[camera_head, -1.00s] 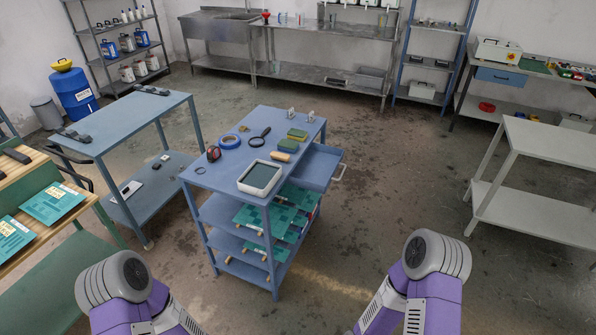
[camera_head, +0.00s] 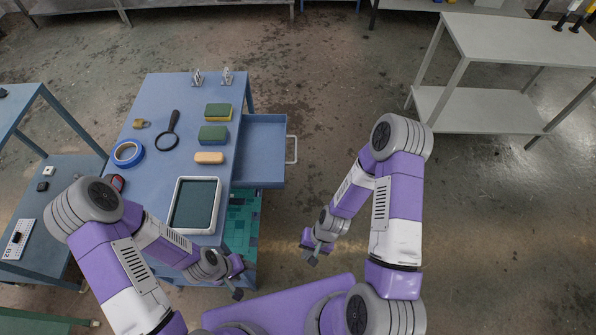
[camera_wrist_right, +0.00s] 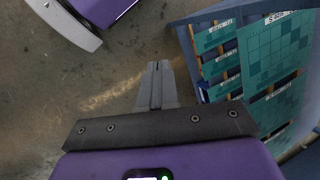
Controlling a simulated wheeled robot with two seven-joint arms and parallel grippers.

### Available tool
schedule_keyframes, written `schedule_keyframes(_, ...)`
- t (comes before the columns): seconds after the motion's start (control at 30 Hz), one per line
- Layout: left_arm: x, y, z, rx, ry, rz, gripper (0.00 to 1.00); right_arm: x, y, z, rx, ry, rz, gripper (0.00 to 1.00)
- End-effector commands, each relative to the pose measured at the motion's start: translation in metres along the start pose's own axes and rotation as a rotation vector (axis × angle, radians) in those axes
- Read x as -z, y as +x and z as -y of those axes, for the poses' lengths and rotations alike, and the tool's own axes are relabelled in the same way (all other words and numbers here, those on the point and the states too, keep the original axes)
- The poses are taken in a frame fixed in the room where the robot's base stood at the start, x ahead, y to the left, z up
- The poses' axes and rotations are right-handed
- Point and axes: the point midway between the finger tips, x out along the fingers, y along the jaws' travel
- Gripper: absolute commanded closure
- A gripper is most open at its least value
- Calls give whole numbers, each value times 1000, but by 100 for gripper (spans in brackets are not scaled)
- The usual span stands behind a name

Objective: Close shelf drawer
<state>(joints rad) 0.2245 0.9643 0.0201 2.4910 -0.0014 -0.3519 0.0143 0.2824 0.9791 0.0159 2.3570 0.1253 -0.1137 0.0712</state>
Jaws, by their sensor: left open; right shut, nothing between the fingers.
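The blue shelf (camera_head: 155,100) stands at the left in the head view. Its drawer (camera_head: 262,150) is pulled out to the right, with a pale handle (camera_head: 292,149) on its outer side. The drawer looks empty. My right gripper (camera_head: 313,258) is shut and empty, below and right of the drawer in the picture, apart from the handle. In the right wrist view its fingers (camera_wrist_right: 156,85) are together over bare floor, with the shelf's side (camera_wrist_right: 185,40) at the right. My left gripper (camera_head: 238,283) is open near the shelf's front corner.
On the shelf top are a white tray (camera_head: 178,207), sponges (camera_head: 213,135), a magnifier (camera_head: 170,131) and blue tape (camera_head: 128,153). Teal boards (camera_wrist_right: 275,50) lie on lower levels. A grey table (camera_head: 500,35) stands at upper right. Floor right of the drawer is clear.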

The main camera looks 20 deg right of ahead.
Motion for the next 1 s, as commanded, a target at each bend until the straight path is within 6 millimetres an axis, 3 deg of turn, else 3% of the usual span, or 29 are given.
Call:
schedule_keyframes(0.1, 0, 18, 7, 1, -1, 1, 45, 28, 18, -13, 24, 277, 119, 100)
schedule_keyframes(0.27, 1, 35, 14, 1, -1, 1, 45, 66, 17, -12, 154, 647, 322, 100)
schedule_keyframes(0.37, 2, 46, 18, 1, -1, 0, 45, 98, 3, -5, 290, 838, 456, 100)
schedule_keyframes(0.5, 3, 60, 23, 0, -1, 0, 45, 148, -33, -1, 526, 1020, 637, 100)
schedule_keyframes(0.63, 3, 69, 26, 0, -1, 0, 45, 186, -76, -8, 731, 1084, 771, 100)
schedule_keyframes(0.8, 4, 76, 29, 0, -1, 0, 45, 211, -117, -20, 901, 1082, 875, 100)
schedule_keyframes(1.0, 4, 77, 29, 0, 0, 0, 45, 215, -130, -16, 952, 1070, 911, 100)
